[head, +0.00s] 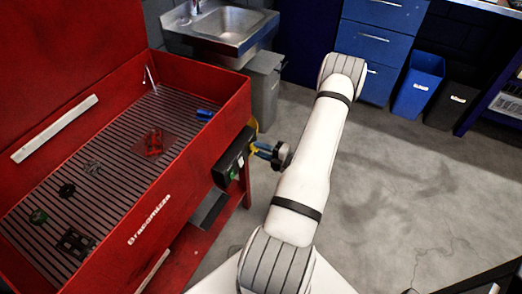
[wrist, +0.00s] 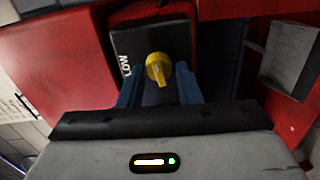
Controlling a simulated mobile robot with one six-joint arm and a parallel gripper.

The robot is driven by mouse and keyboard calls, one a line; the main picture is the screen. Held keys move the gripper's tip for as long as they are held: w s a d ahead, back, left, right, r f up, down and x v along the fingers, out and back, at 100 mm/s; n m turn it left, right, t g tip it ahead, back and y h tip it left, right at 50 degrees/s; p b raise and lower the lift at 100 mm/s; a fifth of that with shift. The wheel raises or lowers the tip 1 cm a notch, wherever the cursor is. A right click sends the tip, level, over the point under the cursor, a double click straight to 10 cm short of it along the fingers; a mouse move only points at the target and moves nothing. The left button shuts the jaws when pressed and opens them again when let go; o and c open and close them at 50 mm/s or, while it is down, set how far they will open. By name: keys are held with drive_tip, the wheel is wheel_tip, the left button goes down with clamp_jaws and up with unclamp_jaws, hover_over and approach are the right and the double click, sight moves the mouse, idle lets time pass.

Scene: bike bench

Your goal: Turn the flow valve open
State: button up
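The flow valve is a yellow knob (wrist: 158,70) on a dark panel (wrist: 122,45) in the wrist view, with the letters "LOW" readable beside it. The knob's grip bar points down and slightly right in that view. My gripper (wrist: 160,88) has its two blue fingers on either side of the knob, with a gap showing on both sides; it looks open. In the head view my gripper (head: 262,151) reaches left to the black box (head: 233,158) on the red washer's side, and the knob is mostly hidden there.
The red parts washer (head: 185,190) stands at left with its lid up and small parts on its grate. A grey bin (head: 263,90) and a sink (head: 225,25) are behind. Blue drawers (head: 378,45) and a blue bin (head: 418,85) stand at the back. The floor at right is clear.

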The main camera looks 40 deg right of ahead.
drive_tip(key=o, duration=0.3)
drive_tip(key=shift+o, duration=0.2)
drive_tip(key=v, duration=0.7)
drive_tip(key=shift+s+d, duration=0.2)
drive_tip(key=shift+s, duration=0.15)
drive_tip(key=w+a+n+t+h+b, duration=0.1)
drive_tip(key=w+a+n+b, duration=0.2)
drive_tip(key=b, duration=1)
drive_tip(key=w+n, duration=0.3)
drive_tip(key=w, duration=0.1)
drive_tip(key=shift+w+f, duration=0.2)
drive_tip(key=shift+w, duration=0.05)
drive_tip(key=shift+a, duration=0.1)
drive_tip(key=shift+c, duration=0.2)
